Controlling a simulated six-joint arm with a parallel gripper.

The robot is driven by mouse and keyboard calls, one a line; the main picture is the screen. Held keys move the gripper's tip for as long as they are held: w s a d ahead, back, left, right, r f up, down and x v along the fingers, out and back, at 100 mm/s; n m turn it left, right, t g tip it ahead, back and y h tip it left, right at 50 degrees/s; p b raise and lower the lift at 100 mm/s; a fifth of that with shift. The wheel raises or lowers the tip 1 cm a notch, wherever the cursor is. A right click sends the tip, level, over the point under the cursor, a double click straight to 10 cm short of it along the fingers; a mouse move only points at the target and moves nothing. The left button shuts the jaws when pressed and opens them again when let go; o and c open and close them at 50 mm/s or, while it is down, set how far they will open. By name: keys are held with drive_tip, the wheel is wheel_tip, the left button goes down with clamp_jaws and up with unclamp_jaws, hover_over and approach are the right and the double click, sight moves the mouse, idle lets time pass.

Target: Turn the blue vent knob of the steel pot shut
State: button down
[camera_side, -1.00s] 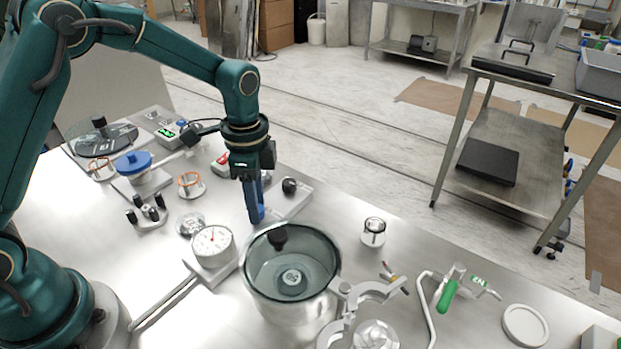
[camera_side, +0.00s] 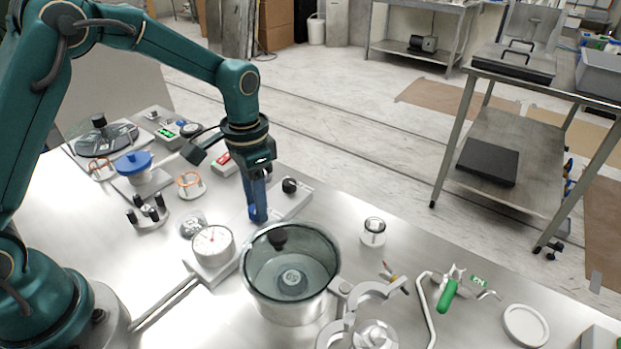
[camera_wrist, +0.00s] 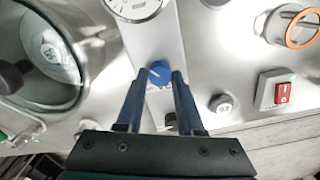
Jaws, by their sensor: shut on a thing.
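The steel pot (camera_side: 292,305) stands on the bench with a clear lid, and its rim (camera_wrist: 78,45) shows at the left of the wrist view. The blue vent knob (camera_wrist: 159,70) sits on a steel strip beside the pot, with a pale mark on its top. My gripper (camera_wrist: 159,76) points down with one finger on each side of the knob and is shut on it. In the side view my gripper (camera_side: 257,214) is low behind the pot, and its fingers mostly hide the knob.
A white dial gauge (camera_side: 212,246) stands left of the pot on the same strip. A black knob (camera_side: 289,185) is just behind my gripper. A small jar (camera_side: 373,232) and a green-handled valve (camera_side: 447,294) are to the right.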

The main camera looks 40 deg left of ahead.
drive_tip(key=n, duration=0.5)
drive_tip(key=shift+n, duration=0.3)
drive_tip(key=n, duration=0.4)
drive_tip(key=shift+a+n, duration=0.1)
drive_tip(key=shift+n, duration=0.3)
drive_tip(key=c, duration=0.5)
unclamp_jaws()
drive_tip(key=shift+r, duration=2.6)
